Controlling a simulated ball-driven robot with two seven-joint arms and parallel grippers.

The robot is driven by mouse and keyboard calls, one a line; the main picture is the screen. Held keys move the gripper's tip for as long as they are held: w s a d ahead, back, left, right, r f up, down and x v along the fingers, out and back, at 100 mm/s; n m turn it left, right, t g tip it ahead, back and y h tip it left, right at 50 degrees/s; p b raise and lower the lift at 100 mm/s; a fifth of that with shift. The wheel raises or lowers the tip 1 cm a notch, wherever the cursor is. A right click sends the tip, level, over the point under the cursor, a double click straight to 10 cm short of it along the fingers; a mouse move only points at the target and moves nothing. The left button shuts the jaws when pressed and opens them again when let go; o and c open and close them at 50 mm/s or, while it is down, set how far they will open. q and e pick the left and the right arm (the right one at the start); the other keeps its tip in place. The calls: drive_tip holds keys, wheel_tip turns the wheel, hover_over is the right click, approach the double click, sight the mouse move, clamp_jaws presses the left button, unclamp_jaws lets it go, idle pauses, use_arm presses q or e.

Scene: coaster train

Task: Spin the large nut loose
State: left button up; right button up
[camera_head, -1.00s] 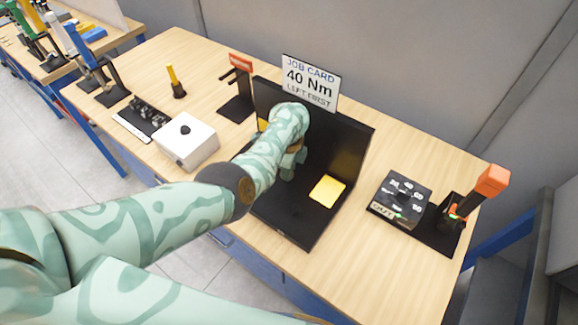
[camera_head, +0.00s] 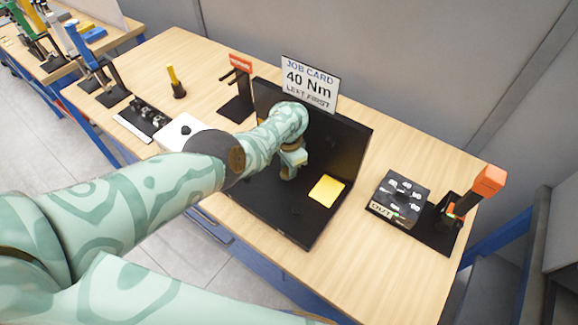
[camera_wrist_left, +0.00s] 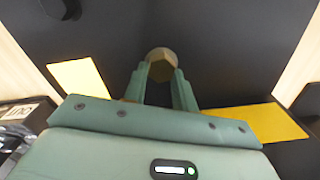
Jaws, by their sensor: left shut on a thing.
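The large nut (camera_wrist_left: 161,66) is a brass-coloured hex shape against the black fixture panel in the left wrist view. My left gripper (camera_wrist_left: 161,84) is shut on it, with one green finger on each side. In the head view my left gripper (camera_head: 291,172) is at the middle of the black fixture (camera_head: 275,205), below my wrist, and the nut is hidden there. Whether the nut is still on a thread cannot be seen. My right gripper is not in view.
A yellow pad (camera_head: 326,191) lies on the fixture's right side. The job card (camera_head: 310,84) stands behind it. A white box (camera_head: 180,132) is at left, partly behind my arm. A black OUT tray (camera_head: 401,198) and an orange-topped tool (camera_head: 488,181) stand at right.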

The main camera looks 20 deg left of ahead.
use_arm(q)
drive_tip(key=n, duration=0.4)
drive_tip(key=shift+a+f+n, duration=0.15)
drive_tip(key=shift+n, duration=0.15)
drive_tip(key=n, duration=0.3)
drive_tip(key=shift+a+n, duration=0.1)
drive_tip(key=shift+n, duration=0.3)
drive_tip(key=n, duration=0.4)
drive_tip(key=shift+s+a, duration=0.1)
drive_tip(key=shift+s+n, duration=0.1)
drive_tip(key=shift+n, duration=1.6)
drive_tip(key=shift+f, duration=0.1)
drive_tip(key=o, duration=1)
drive_tip(key=shift+a, duration=0.1)
